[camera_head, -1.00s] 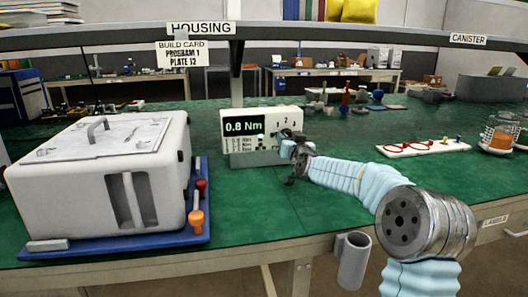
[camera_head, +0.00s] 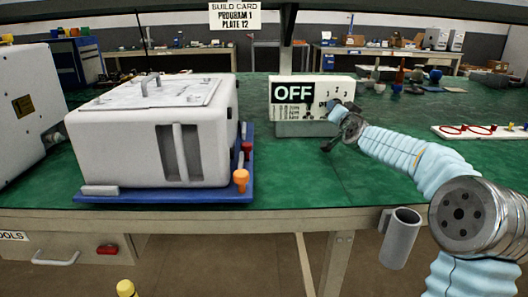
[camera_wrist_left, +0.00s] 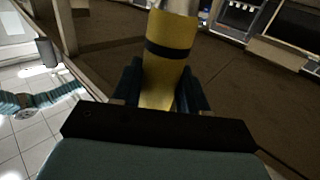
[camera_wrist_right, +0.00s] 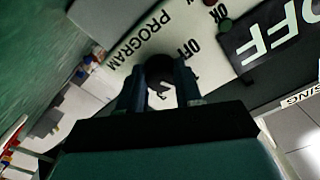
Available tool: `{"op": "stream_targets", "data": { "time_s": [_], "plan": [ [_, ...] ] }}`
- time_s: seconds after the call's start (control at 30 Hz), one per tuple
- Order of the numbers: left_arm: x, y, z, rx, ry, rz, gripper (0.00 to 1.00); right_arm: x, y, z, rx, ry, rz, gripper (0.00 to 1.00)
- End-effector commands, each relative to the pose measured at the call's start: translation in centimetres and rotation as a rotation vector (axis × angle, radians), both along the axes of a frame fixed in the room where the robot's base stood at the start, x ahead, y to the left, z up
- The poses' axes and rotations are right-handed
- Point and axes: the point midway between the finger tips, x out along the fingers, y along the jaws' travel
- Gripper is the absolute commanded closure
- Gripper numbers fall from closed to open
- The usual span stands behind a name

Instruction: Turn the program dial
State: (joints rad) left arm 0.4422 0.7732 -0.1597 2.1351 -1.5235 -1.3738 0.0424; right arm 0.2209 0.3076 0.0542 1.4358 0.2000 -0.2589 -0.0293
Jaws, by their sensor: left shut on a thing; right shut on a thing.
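The white controller box (camera_head: 318,92) stands on the green bench, and its display (camera_head: 292,92) reads OFF. The numbers 1, 2 and 3 are printed on its right part. My right gripper (camera_head: 338,112) is at the box's right front. In the right wrist view its fingers (camera_wrist_right: 160,92) are shut on the dark round program dial (camera_wrist_right: 158,68), beside the PROGRAM and OFF lettering. The fingers partly hide the dial, and I cannot read its pointer. My left gripper (camera_wrist_left: 160,92) is shut on a yellow cylinder with a black band (camera_wrist_left: 168,62), away from the box.
A build card (camera_head: 234,18) reads PROGRAM 1, PLATE 12. A large white housing (camera_head: 150,140) stands on a blue base (camera_head: 165,196) left of the box. A white tray (camera_head: 480,133) with red rings lies at the right. A grey cup (camera_head: 400,240) hangs at the bench's front edge.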

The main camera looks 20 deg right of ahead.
Motion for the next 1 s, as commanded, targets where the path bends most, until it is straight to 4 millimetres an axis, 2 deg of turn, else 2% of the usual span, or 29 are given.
{"op": "stream_targets", "data": {
  "time_s": [0.1,0.4,1.0],
  "plan": [
    [0.0,0.0,-1.1,-0.001,-0.002,0.0,1.0,0.0,0.1,-0.3,0.107,-0.025,0.001,0.96],
    [0.0,0.0,-2.5,-0.001,-0.002,0.0,1.0,0.0,0.2,-0.1,0.384,-0.091,0.001,0.96],
    [0.0,0.0,-4.2,-0.001,-0.002,0.0,1.0,0.1,0.2,0.2,0.939,-0.224,0.0,0.96]
  ]
}}
